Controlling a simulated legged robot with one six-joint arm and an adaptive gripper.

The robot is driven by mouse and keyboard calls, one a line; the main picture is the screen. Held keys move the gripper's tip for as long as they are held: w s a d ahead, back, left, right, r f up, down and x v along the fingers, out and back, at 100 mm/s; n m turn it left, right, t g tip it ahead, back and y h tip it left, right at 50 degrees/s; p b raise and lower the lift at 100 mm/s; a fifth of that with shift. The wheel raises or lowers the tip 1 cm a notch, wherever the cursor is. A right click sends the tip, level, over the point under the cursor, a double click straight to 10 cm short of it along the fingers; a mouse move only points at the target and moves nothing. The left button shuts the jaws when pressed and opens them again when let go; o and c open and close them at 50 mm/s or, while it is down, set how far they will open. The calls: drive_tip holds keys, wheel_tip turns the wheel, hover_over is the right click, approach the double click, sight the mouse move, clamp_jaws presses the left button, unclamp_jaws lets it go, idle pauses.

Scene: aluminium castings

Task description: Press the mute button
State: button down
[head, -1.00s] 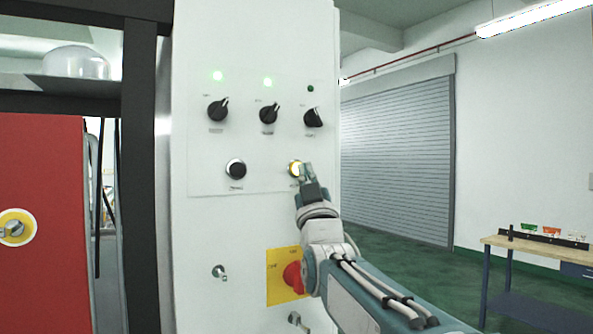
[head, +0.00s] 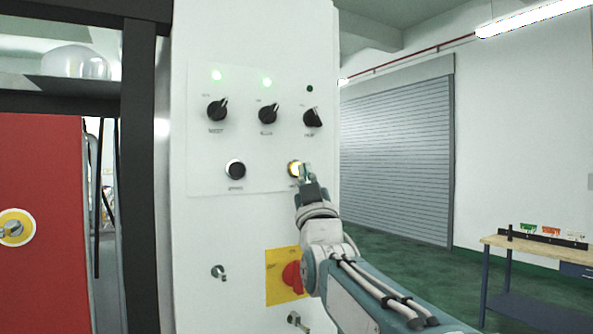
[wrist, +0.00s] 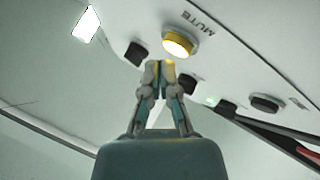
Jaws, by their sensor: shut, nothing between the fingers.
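The mute button (head: 293,168) is a yellow, lit push button low on the right of the white panel. In the wrist view the yellow button (wrist: 178,43) stands out from the panel beside its MUTE label (wrist: 203,20). My gripper (head: 304,169) is at the right side of the button and hides part of it in the head view. In the wrist view my gripper (wrist: 160,67) has its fingertips together, empty, just below and left of the button's face. I cannot tell whether they touch it.
A black button (head: 235,169) is left of the yellow one. Three black knobs, the middle one (head: 268,114) among them, sit above under lamps. A red switch (head: 292,277) on a yellow plate is below, close to my arm. Open floor lies right of the cabinet.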

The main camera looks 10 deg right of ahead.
drive_tip(key=shift+w, duration=0.1)
drive_tip(key=shift+w+r, duration=0.1)
drive_tip(key=shift+w, duration=0.15)
drive_tip(key=shift+w+a, duration=0.2)
drive_tip(key=shift+w, duration=0.2)
idle(1.0)
drive_tip(key=shift+s, duration=0.15)
drive_tip(key=shift+s+d, duration=0.25)
drive_tip(key=shift+s, duration=0.4)
drive_tip(key=s, duration=0.1)
drive_tip(key=s+d, duration=0.1)
drive_tip(key=s, duration=0.2)
drive_tip(key=shift+s+d, duration=0.3)
drive_tip(key=shift+s, duration=0.1)
idle(0.6)
